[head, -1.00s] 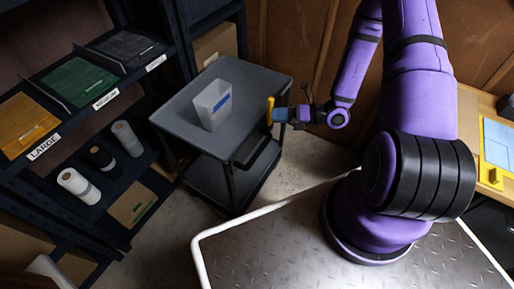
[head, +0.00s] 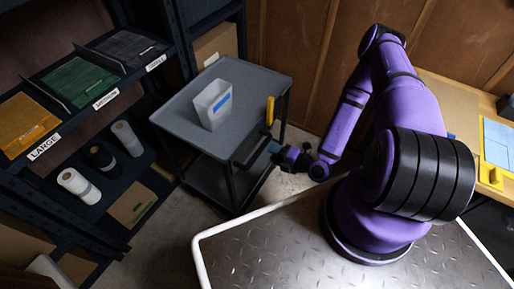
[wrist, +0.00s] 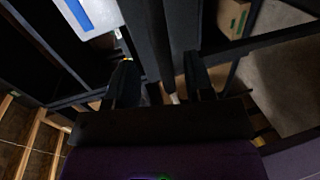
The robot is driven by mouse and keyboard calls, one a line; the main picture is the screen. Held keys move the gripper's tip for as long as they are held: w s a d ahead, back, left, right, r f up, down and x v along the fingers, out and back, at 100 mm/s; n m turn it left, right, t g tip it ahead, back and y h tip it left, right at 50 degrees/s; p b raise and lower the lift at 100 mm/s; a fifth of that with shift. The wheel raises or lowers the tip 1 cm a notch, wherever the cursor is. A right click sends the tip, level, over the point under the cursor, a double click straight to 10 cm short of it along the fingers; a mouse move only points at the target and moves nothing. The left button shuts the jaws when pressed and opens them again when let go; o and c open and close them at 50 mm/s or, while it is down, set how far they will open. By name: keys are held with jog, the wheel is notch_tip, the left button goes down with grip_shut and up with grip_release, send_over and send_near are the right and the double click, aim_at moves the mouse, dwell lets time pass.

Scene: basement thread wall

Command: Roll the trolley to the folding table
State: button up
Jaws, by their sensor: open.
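The trolley (head: 185,125) is a grey two-shelf cart left of my base, beside the shelving. A white bin (head: 212,104) with a blue label stands on its top. A black handle bar (head: 252,150) runs along its near right side. My gripper (head: 274,150) is open beside the handle's right part, below the trolley's top. In the wrist view, my open fingers (wrist: 160,80) stand on either side of a dark bar (wrist: 158,35); contact cannot be told. The bin (wrist: 90,12) shows there at upper left. I cannot identify a folding table for certain.
Dark shelving (head: 75,125) with cloths and rolls stands close on the trolley's left. A yellow upright piece (head: 270,111) is at the trolley's right corner. A wooden-topped table (head: 450,105) with a yellow-edged tray is at right. Bare floor lies between trolley and my base.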

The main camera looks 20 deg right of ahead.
jog(key=x, duration=0.7)
jog(key=shift+w+a, duration=0.25)
jog(key=shift+w, duration=0.1)
grip_shut()
